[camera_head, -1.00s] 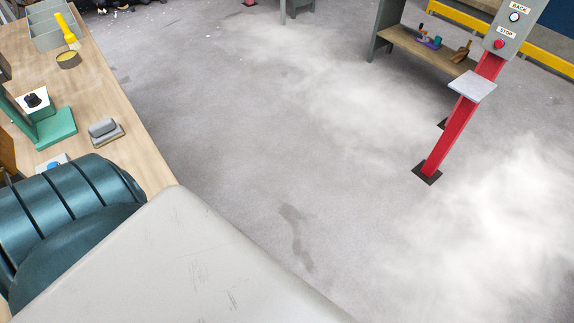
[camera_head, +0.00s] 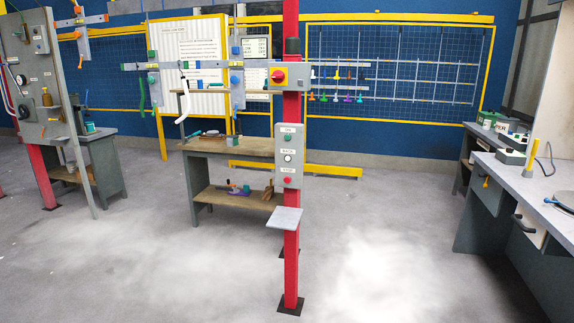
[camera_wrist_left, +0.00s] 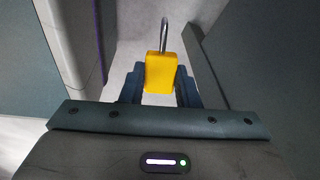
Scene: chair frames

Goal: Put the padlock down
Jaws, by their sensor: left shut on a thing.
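In the left wrist view, a yellow padlock (camera_wrist_left: 160,74) with a bare metal shackle stands upright between the fingers of my left gripper (camera_wrist_left: 160,88). The gripper is shut on the padlock's yellow body, and the shackle points away from the palm. Neither of my grippers shows in the head view. My right gripper is in neither view.
A red post (camera_head: 290,230) with a control box (camera_head: 288,157) and small grey shelf (camera_head: 284,217) stands mid-view. Behind it is a wooden-topped workbench (camera_head: 228,146). A grey counter (camera_head: 540,185) is at right, a grey panel (camera_head: 45,75) at left. The floor between is open.

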